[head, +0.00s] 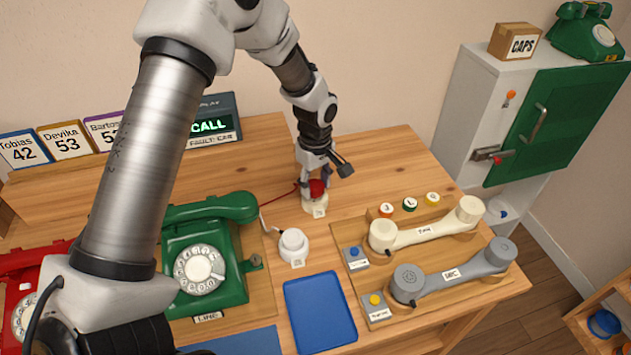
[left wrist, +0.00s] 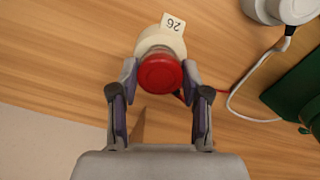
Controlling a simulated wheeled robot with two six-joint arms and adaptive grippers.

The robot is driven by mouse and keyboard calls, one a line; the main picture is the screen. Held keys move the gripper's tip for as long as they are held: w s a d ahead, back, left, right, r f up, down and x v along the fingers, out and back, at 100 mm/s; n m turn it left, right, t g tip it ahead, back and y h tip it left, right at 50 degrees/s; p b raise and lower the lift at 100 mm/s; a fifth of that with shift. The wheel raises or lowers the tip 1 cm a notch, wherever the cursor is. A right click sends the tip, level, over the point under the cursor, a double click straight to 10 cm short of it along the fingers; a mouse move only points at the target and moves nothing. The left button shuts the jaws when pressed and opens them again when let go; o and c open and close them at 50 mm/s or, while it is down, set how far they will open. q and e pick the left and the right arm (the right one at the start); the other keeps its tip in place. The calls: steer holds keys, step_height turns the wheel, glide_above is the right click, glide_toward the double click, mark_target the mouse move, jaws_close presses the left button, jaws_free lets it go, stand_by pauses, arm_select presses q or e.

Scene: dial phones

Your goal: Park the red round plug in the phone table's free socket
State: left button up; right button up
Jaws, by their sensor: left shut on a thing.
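The red round plug (head: 317,187) is between the fingers of my left gripper (head: 315,174), which is shut on it. It also shows in the left wrist view (left wrist: 160,74), with a fingertip against each side. Right under the plug is a cream round socket (head: 314,205) with a tag that reads 26 (left wrist: 173,22). Plug and socket overlap in both views; I cannot tell whether the plug is seated or just above. A red cord (head: 279,201) runs left from the plug. A second cream socket (head: 293,246) nearer the front has a whitish plug and a pale cord. My right gripper is not in view.
A green dial phone (head: 215,265) stands left of the sockets, a red phone (head: 22,290) farther left. A blue tray (head: 320,312) lies in front. Cream (head: 425,233) and grey (head: 455,278) handsets rest at the right. A green-doored cabinet (head: 545,125) stands beyond.

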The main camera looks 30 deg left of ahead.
arm_select(q)
steer(key=shift+f, duration=0.7)
steer(key=o, duration=1.1)
step_height(320, 180, up, 12)
